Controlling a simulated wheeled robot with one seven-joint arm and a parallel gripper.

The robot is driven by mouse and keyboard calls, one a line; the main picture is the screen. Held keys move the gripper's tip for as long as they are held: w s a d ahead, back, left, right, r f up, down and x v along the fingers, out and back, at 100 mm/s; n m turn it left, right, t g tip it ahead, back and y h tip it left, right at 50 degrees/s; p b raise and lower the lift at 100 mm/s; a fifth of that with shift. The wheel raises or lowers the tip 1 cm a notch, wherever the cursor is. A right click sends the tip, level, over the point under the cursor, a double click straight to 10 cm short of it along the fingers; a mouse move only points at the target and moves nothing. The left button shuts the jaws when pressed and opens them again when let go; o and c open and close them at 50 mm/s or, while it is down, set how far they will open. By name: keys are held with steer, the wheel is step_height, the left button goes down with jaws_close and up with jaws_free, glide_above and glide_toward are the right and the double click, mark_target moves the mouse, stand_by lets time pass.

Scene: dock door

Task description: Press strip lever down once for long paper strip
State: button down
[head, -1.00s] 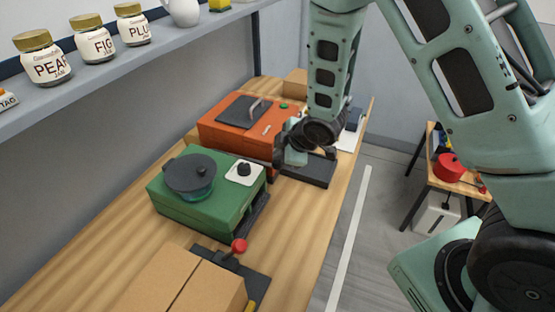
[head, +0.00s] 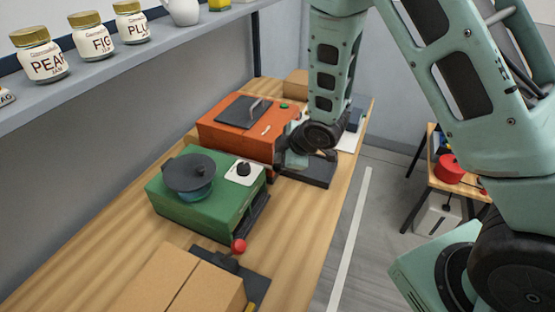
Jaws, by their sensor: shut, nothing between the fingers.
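A short lever with a red ball knob (head: 239,246) stands on a dark plate beside the cardboard box in the foreground. I cannot tell whether it is the strip lever. My gripper (head: 283,160) is shut and empty, low beside the right front of the orange machine (head: 230,137), over a dark base plate (head: 312,174). My wrist and gripper cover part of that plate, so any lever there is hidden. Whether the fingers touch anything is not clear. I see no long paper strip.
A green machine (head: 222,213) with a dark round lid stands nearer on the bench. A cardboard box (head: 180,284) fills the near end. Labelled jars (head: 40,60) stand on the shelf at left. The floor right of the bench is clear up to a small table (head: 440,186).

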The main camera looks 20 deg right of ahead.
steer(key=shift+s+d+f+b, duration=0.1)
steer(key=shift+f+b, duration=0.65)
steer(key=shift+f, duration=0.1)
steer(key=shift+s+d+f+b, duration=0.1)
steer(key=shift+f+b, duration=0.65)
steer(key=shift+f, duration=0.1)
stand_by(1.3)
stand_by(0.5)
steer(key=shift+w+a+r+p, duration=0.1)
steer(key=shift+r+p, duration=0.65)
steer(key=shift+r, duration=0.3)
steer(key=shift+w+a+r+p, duration=0.15)
steer(key=shift+r+p, duration=0.55)
steer(key=shift+r, duration=0.3)
steer(key=shift+w+a+r+p, duration=0.1)
steer(key=shift+r+p, duration=0.65)
steer(key=shift+r, duration=0.3)
steer(key=r+p, duration=0.2)
steer(key=r, duration=0.1)
steer(key=r+p, duration=0.1)
steer(key=r, duration=0.1)
steer(key=shift+w+a+p, duration=0.25)
steer(key=shift+p, duration=0.1)
